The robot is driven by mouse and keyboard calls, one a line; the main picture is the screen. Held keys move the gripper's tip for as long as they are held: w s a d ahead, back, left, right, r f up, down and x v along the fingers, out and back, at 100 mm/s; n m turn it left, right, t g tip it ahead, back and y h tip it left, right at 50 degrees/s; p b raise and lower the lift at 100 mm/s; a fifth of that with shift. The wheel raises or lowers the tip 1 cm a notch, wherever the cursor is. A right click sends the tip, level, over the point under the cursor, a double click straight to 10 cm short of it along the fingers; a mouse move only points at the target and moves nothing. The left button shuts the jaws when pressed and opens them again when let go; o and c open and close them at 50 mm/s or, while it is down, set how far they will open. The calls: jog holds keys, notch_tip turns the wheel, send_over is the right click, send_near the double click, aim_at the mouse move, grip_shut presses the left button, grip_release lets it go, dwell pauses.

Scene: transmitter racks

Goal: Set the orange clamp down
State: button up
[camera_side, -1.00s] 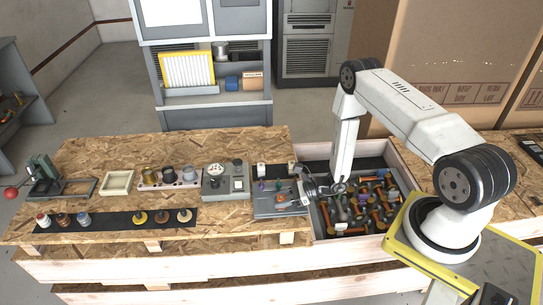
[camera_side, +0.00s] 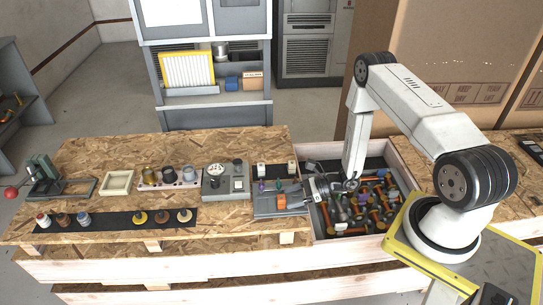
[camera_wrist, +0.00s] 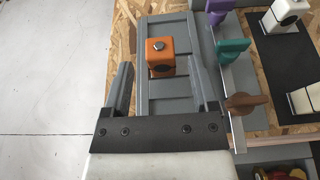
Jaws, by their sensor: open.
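The orange clamp (camera_wrist: 160,57) is a small block with a dark bolt on top. It rests upright on a grey slotted tray (camera_wrist: 165,102). In the side view the clamp (camera_side: 281,201) sits on the grey tray (camera_side: 268,212) near the bench's right end. My gripper (camera_wrist: 163,82) is open, its two dark fingers apart on either side of the tray. The clamp lies beyond the fingertips, between their lines, and no finger touches it. In the side view my gripper (camera_side: 311,188) is just right of the clamp.
Purple (camera_wrist: 216,10), teal (camera_wrist: 232,50) and brown (camera_wrist: 244,102) knobs stand close right of the tray. White blocks sit on a black mat (camera_wrist: 285,62). A bin (camera_side: 402,150) of mixed parts lies right of the bench. A grey gauge box (camera_side: 225,185) stands left of the tray.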

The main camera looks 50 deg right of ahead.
jog(key=shift+v, duration=2.05)
